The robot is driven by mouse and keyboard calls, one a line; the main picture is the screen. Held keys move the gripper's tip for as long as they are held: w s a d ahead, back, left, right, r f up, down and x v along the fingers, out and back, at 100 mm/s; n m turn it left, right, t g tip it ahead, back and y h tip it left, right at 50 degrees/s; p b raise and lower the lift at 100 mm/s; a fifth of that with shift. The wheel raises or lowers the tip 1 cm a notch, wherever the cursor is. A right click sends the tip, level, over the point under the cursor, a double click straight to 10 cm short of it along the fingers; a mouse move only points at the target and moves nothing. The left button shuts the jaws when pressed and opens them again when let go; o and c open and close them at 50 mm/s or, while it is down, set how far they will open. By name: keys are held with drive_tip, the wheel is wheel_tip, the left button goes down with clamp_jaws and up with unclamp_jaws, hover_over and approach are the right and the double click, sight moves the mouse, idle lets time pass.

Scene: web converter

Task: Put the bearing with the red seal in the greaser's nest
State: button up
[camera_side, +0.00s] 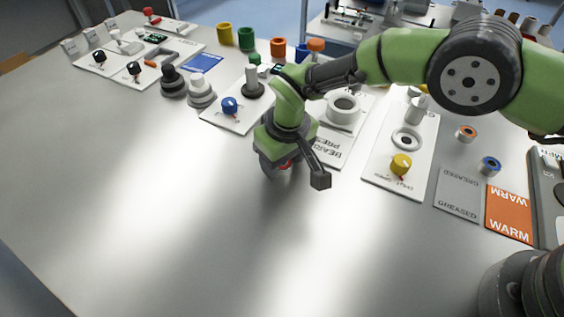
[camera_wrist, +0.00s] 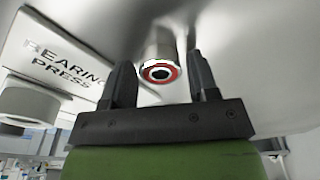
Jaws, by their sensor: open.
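The bearing with the red seal (camera_wrist: 160,72) shows between the two fingers in the wrist view, with a visible gap on each side. In the side view only a bit of its red (camera_side: 286,166) shows, as my gripper (camera_side: 292,172) hides most of it. My gripper is open and low over the bench at the bearing. A white plate with a ring-shaped nest (camera_side: 407,138) and a yellow knob (camera_side: 401,163) stands to the right, apart from my gripper; it looks like the greaser, but its small label is hard to read.
The bearing press (camera_side: 343,108) stands just behind my gripper. An orange-ringed bearing (camera_side: 466,133) and a blue-ringed bearing (camera_side: 490,166) lie at the right, near the grey GREASED mat (camera_side: 460,186) and orange WARM mat (camera_side: 508,216). The front and left bench are clear.

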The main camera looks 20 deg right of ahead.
drive_tip(key=c, duration=0.8)
drive_tip(key=shift+r, duration=0.15)
wheel_tip(320, 180, up, 10)
drive_tip(key=d+r+m, duration=0.1)
drive_tip(key=d+r, duration=0.3)
drive_tip(key=d, duration=0.3)
drive_tip(key=d+r+m, duration=0.1)
drive_tip(key=d+r, duration=0.2)
drive_tip(key=d, duration=0.5)
drive_tip(key=s+d+r+m, duration=0.1)
drive_tip(key=s+d+r, duration=0.15)
drive_tip(key=d, duration=0.35)
drive_tip(key=s+d+r+m, duration=0.1)
drive_tip(key=s+d+r, duration=0.15)
drive_tip(key=d, duration=0.25)
drive_tip(key=shift+h, duration=0.3)
drive_tip(key=w+f, duration=0.1)
drive_tip(key=f, duration=0.4)
drive_tip(key=w+f, duration=0.1)
drive_tip(key=f, duration=0.4)
drive_tip(key=w+f, duration=0.1)
drive_tip(key=f, duration=0.4)
drive_tip(key=shift+w+d+f, duration=0.2)
drive_tip(key=shift+w+f, duration=0.1)
drive_tip(key=shift+w, duration=0.1)
drive_tip(key=shift+f, duration=2.2)
